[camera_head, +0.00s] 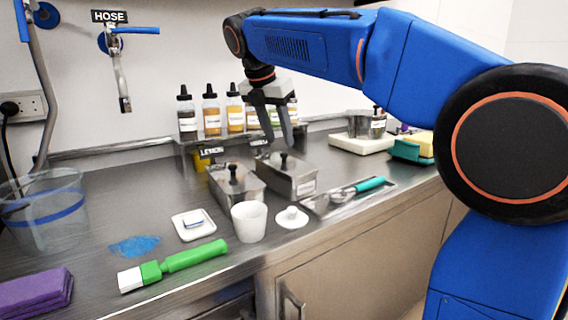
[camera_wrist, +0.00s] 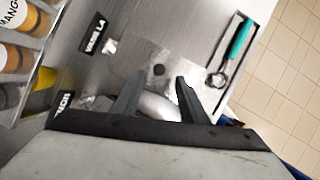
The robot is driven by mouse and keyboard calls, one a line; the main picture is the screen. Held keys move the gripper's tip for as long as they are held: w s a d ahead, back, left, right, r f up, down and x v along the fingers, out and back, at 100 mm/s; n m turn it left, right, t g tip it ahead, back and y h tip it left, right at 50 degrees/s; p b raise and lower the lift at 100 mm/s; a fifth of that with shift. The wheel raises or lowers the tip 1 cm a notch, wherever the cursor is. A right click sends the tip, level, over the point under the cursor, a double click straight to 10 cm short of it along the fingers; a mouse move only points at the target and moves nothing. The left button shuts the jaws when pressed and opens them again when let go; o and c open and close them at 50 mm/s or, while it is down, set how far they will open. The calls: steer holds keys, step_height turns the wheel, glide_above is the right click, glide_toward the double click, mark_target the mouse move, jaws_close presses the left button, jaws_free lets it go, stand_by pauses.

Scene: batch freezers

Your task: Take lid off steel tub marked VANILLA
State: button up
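The steel tub marked VANILLA (camera_head: 304,184) stands on the counter with its lid on. A black knob (camera_head: 283,161) rises from the lid; it also shows in the wrist view (camera_wrist: 158,70). A dark VANILLA card (camera_wrist: 93,33) stands behind the tub. My gripper (camera_head: 280,144) points down just above this lid, its two fingers apart and empty. In the wrist view, the knob appears just beyond the fingertips, roughly between them. A second lidded steel tub (camera_head: 237,190), with a LEMON card (camera_head: 211,150) behind it, stands just to the left.
Several sauce bottles (camera_head: 211,112) stand on a rack behind the tubs. A tray with a teal-handled scoop (camera_head: 369,185) lies to the right. A white cup (camera_head: 249,222), a small white lid (camera_head: 291,218) and a green brush (camera_head: 180,262) are in front. A clear bucket (camera_head: 45,225) stands left.

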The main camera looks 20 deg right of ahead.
mark_target(284, 153)
steer(key=shift+x, duration=2.75)
steer(key=shift+w+r, duration=0.1)
steer(key=shift+w, duration=0.05)
steer(key=shift+c, duration=0.6)
jaws_close()
